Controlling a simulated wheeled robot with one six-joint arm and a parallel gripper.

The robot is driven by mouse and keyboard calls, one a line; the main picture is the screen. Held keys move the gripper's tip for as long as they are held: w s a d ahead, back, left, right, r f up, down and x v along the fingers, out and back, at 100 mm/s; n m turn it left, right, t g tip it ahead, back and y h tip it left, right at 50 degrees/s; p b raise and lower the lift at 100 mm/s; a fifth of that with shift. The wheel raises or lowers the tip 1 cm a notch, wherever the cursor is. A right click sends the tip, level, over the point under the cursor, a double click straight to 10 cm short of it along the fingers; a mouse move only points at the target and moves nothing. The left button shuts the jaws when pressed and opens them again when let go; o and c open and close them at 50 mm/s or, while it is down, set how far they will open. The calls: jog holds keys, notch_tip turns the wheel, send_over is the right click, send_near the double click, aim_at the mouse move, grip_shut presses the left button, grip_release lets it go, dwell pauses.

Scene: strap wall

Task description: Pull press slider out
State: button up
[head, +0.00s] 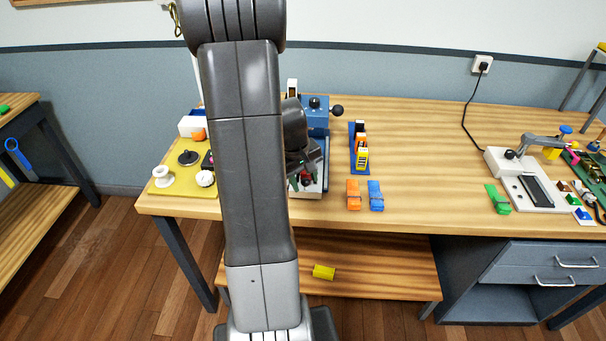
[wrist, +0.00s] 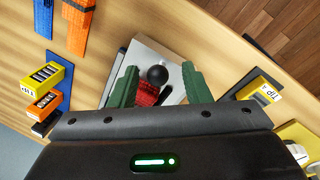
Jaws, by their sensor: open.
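The blue press (head: 318,118) stands on the bench behind my arm, with a black ball lever at its right side. A light plate, seemingly its slider (head: 311,194), shows at the front edge of the bench; it also shows in the wrist view (wrist: 178,72). A black ball knob (wrist: 157,75) and a red ribbed block (wrist: 147,94) are on or over the plate. My gripper (wrist: 160,82) is open, its green fingers on either side of the knob and block. I see no clear contact. In the head view my arm hides much of the press.
An orange strap piece (head: 353,195) and a blue one (head: 376,196) lie right of the press, before a blue rack (head: 352,150) of small boxes. A yellow mat (head: 181,182) with small parts lies left. The bench middle is clear. A yellow block (head: 324,272) lies on the lower shelf.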

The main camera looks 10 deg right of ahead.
notch_tip(320, 180, up, 14)
jog(key=a, duration=0.2)
jog(key=shift+s+a+f, duration=0.25)
jog(key=shift+s+a, duration=0.05)
jog(key=shift+s, duration=0.1)
jog(key=shift+f, duration=0.15)
jog(key=d+f, duration=0.1)
jog(key=f, duration=0.8)
jog(key=d+f, duration=0.1)
jog(key=f, duration=0.3)
jog(key=shift+w+d+f, duration=0.2)
jog(key=shift+w+d, duration=0.1)
jog(key=shift+w, duration=0.1)
jog(key=shift+w+d, duration=0.1)
jog(key=shift+w, duration=0.25)
jog(key=shift+s+r, duration=0.1)
jog(key=shift+r, duration=0.05)
